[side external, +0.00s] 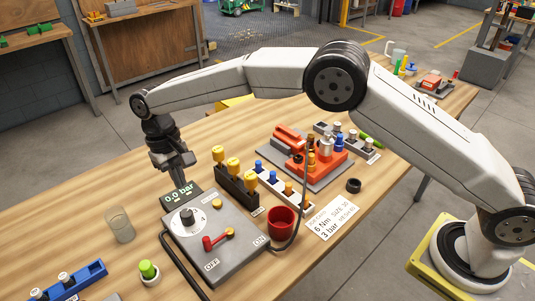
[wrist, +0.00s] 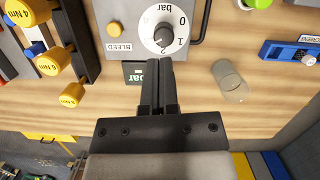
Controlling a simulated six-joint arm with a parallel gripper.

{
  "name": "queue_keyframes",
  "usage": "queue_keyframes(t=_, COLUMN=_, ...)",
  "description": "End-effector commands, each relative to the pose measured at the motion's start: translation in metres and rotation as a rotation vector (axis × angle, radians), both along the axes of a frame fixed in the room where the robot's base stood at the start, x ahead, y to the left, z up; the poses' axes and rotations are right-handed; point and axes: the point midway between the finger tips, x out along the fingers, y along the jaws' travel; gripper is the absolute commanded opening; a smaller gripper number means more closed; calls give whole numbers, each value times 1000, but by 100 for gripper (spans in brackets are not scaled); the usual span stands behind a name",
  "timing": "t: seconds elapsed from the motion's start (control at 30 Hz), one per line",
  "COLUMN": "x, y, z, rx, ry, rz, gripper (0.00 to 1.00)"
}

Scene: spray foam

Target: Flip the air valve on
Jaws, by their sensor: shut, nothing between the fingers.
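The grey control box (side external: 240,222) sits on the wooden table. Its red valve lever (side external: 215,240) lies across the near part of the top, beside the OFF and ON labels; the red end lies on the OFF side. The display (side external: 180,194) reads 0.0 bar. A round dial (side external: 187,217) is on the box. My gripper (side external: 183,185) is shut and empty, pointing down over the box's far edge by the display. In the wrist view my shut fingers (wrist: 158,75) partly cover the display and point towards the dial (wrist: 163,35). The lever is outside the wrist view.
A clear cup (side external: 120,225) stands left of the box. A black rack with yellow-topped tools (side external: 235,185) and a red cup (side external: 282,221) stand to its right. A black hose (side external: 303,195) runs near the red cup. A green-topped bottle (side external: 148,271) stands at front left.

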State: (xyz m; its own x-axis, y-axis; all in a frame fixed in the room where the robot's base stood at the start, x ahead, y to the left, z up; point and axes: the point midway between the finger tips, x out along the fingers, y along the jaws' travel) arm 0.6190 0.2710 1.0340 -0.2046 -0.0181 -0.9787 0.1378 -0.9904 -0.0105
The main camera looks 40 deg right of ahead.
Motion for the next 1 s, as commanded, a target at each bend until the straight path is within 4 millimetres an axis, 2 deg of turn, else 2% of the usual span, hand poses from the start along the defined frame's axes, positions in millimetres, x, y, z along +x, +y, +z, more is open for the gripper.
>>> queue_keyframes(t=0.1, x=-1, y=14, z=-4, rx=-8, ry=18, rz=10, gripper=0)
queue_keyframes(t=0.3, x=-3, y=25, z=-6, rx=-14, ry=34, rz=18, gripper=0)
queue_keyframes(t=0.77, x=-3, y=27, z=-6, rx=-17, ry=37, rz=19, gripper=0)
queue_keyframes(t=1.0, x=-6, y=26, z=-15, rx=-17, ry=39, rz=19, gripper=0)
